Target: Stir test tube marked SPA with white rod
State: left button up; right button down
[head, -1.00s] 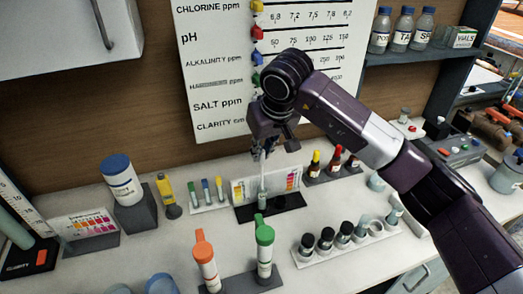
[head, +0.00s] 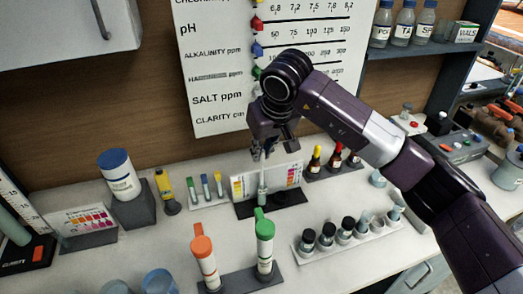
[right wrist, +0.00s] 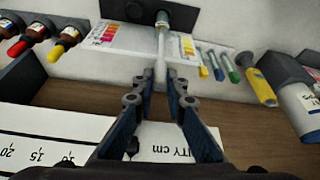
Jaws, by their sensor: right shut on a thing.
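My right gripper (head: 270,146) is shut on a thin white rod (right wrist: 160,68), which points down from the fingertips. The right wrist view also shows this gripper (right wrist: 161,80), with the rod between its fingers. A clear test tube (head: 262,188) stands upright in a dark holder (head: 285,201) in front of a colour comparison card (head: 242,186), directly below the gripper. The rod's lower end meets the tube's mouth in the picture; I cannot tell how deep it sits. The tube (right wrist: 162,19) shows at the top of the right wrist view. I cannot read its marking. My left gripper is not in view.
A rack with orange-capped (head: 205,262) and green-capped (head: 264,243) tubes stands in front. A rack of black-capped vials (head: 326,236) is to the right. Dropper bottles (head: 315,159) stand behind right. A wall chart (head: 222,95) hangs behind the gripper.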

aim_at(263, 162)
jog(key=shift+f+b, duration=1.95)
jog(key=shift+f, duration=0.55)
